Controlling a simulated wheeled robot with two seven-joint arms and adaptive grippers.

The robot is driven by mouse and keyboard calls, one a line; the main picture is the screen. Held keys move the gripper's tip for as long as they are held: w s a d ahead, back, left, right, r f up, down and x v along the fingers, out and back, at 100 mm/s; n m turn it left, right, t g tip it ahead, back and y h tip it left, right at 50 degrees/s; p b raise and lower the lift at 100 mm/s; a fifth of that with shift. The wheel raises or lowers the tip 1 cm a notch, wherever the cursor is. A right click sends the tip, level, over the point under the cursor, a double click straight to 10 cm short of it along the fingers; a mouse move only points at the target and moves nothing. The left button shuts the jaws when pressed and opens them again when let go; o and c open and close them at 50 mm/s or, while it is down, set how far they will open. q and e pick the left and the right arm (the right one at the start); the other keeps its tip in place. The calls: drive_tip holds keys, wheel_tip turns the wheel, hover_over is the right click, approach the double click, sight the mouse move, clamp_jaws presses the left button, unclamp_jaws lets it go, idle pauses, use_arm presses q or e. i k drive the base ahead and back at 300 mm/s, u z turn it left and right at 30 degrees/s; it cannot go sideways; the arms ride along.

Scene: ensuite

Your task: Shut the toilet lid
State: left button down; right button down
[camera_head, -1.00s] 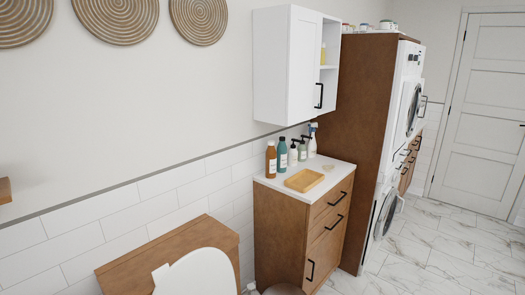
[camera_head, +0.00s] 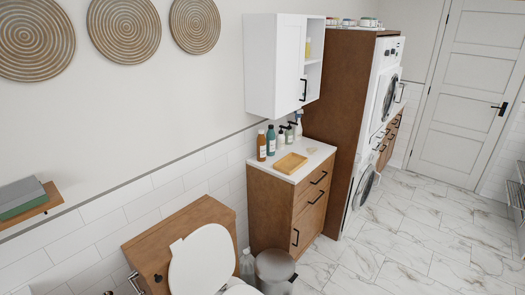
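The white toilet lid (camera_head: 203,262) stands raised, leaning back against the wooden tank box (camera_head: 172,232) at the bottom of the head view. A small part of the white toilet seat or bowl (camera_head: 241,290) shows at the bottom edge, and the rest is cut off. Neither of my grippers is in the picture, so I cannot see their state.
A grey bin (camera_head: 275,268) and a bottle (camera_head: 247,266) stand on the floor right of the toilet, by the wooden cabinet (camera_head: 268,205). Marble floor (camera_head: 400,235) is clear to the right. A small wooden shelf (camera_head: 30,206) is at left.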

sight(201, 264)
drive_tip(key=z, duration=0.7)
drive_tip(key=i, duration=0.35)
drive_tip(key=u, duration=0.65)
